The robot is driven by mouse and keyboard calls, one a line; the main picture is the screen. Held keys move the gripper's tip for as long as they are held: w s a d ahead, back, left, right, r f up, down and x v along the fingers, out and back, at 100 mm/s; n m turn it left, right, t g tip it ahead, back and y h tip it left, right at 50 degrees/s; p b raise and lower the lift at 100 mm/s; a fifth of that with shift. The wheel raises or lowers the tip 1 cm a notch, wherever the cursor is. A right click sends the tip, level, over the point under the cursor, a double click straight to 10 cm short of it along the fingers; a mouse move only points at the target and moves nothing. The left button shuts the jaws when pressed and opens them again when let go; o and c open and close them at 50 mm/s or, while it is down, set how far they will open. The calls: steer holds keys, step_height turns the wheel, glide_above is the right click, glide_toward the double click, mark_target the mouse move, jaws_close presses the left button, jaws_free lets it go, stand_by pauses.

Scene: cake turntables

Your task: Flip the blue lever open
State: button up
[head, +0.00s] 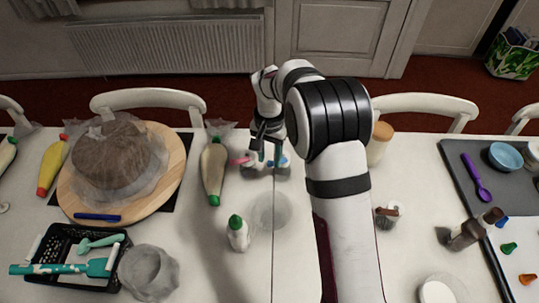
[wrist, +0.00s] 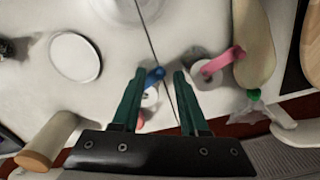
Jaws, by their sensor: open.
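The blue lever (wrist: 154,76) is a short blue piece on a small white round base (wrist: 149,97) standing on the table. In the wrist view it shows between the two dark green fingertips of my gripper (wrist: 160,73), nearer the left one. My gripper is open, and I cannot tell whether a finger touches the lever. In the head view the blue lever (head: 283,161) shows just right of my gripper (head: 267,152), partly hidden by it. A pink lever (wrist: 222,62) on a similar white base is beside it, to the right in the wrist view.
A piping bag (head: 213,170) lies left of the levers. A clear round dish (head: 271,210) and a green-capped bottle (head: 238,232) are nearer the front. A wooden-topped jar (head: 380,143) stands to the right. A cake on a wooden turntable (head: 171,182) is farther left.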

jaws_close()
steer(key=shift+s+d+n, duration=0.15)
steer(key=shift+s+n, duration=0.15)
steer(key=shift+n, duration=0.6)
jaws_free()
steer(key=shift+r, duration=0.1)
